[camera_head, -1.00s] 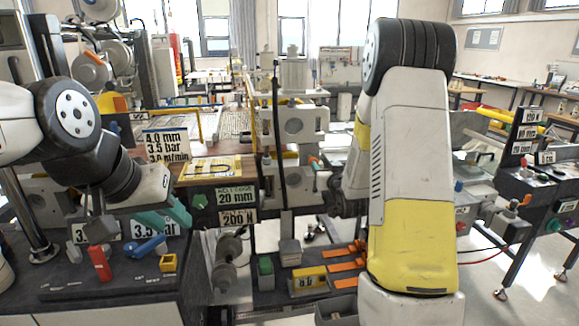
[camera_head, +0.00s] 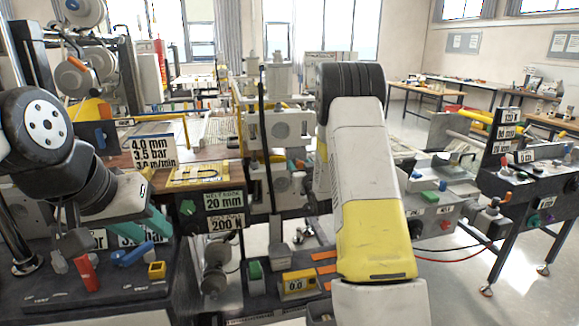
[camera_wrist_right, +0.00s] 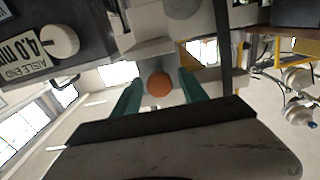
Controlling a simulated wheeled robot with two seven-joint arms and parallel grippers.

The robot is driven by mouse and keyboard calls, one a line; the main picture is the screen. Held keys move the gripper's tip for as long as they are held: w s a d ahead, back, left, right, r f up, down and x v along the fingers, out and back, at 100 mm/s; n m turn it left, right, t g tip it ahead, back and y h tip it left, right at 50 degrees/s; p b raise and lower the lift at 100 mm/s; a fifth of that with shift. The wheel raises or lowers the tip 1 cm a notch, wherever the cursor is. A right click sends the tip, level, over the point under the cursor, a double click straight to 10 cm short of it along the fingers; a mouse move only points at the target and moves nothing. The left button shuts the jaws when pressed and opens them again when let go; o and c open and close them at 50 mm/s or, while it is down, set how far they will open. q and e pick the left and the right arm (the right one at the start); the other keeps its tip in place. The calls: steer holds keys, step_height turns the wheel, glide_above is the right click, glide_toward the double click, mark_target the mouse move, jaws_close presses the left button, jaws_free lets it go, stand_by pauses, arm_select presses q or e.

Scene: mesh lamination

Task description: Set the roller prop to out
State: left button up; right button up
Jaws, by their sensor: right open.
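An orange round knob (camera_wrist_right: 159,84) on a pale block shows in the right wrist view; I cannot tell for certain that it is the roller prop. My right gripper (camera_wrist_right: 160,92) is open, with a teal finger on each side of the knob and a gap to both. In the head view an orange part (camera_head: 300,163) shows on the roller stand (camera_head: 285,128), partly hidden by my right arm. My left gripper (camera_head: 145,227) has its teal fingers apart, above the dark left bench, with nothing seen between them.
A sign (camera_head: 154,151) reads 4.0 mm and 3.5 bar. Red, blue and yellow pieces lie on the left bench (camera_head: 100,290). A yellow gauge block (camera_head: 298,283) and green block (camera_head: 255,270) sit low in front. A control console (camera_head: 530,180) stands at right.

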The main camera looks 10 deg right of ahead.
jaws_close()
stand_by(1.4)
